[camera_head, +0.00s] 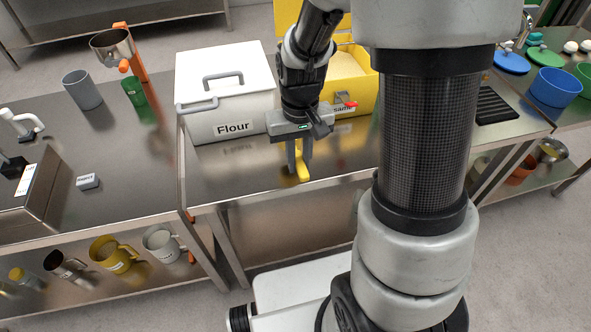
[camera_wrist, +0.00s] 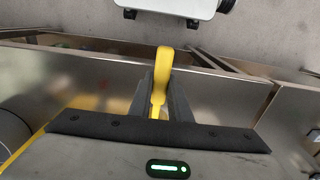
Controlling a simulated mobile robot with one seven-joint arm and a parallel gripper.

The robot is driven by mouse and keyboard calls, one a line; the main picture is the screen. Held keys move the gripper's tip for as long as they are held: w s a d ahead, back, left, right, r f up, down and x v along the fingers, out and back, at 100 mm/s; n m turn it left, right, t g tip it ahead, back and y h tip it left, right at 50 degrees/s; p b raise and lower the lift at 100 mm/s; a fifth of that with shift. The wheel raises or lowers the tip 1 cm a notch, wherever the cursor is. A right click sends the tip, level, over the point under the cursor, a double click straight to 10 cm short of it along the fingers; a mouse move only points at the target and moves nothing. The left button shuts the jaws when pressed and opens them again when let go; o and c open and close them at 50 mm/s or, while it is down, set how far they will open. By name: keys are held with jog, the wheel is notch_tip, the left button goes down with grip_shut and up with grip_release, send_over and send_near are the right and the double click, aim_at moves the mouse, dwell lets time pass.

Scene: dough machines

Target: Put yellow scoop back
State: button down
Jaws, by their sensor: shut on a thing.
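My gripper (camera_head: 300,157) is shut on the yellow scoop (camera_head: 301,172), in front of the white and yellow bins. The scoop's yellow handle sticks out past the fingers; the rest of it is hidden in the head view. In the wrist view the scoop (camera_wrist: 161,75) stands between the two dark fingers (camera_wrist: 159,100). The yellow bin (camera_head: 367,101) is open, with pale grainy contents (camera_head: 345,66), and stands behind and right of my gripper. Its label is partly hidden by my arm and seems to end in "same". A red-tipped part (camera_head: 350,104) shows at its front.
The white Flour bin (camera_head: 225,97) with its lid shut stands just left of my gripper. A grey cup (camera_head: 82,90) and a green cup (camera_head: 134,91) are farther left. The steel counter's front strip (camera_head: 235,172) is clear. Jugs sit on the lower shelf.

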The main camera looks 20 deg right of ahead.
aim_at(298, 185)
jog(key=shift+f+b, duration=0.3)
jog(key=shift+f, duration=2.5)
jog(key=shift+f, duration=0.25)
jog(key=c, duration=1.6)
grip_release()
jog(key=shift+r, duration=0.1)
jog(key=shift+c, duration=0.2)
jog(key=shift+r, duration=0.1)
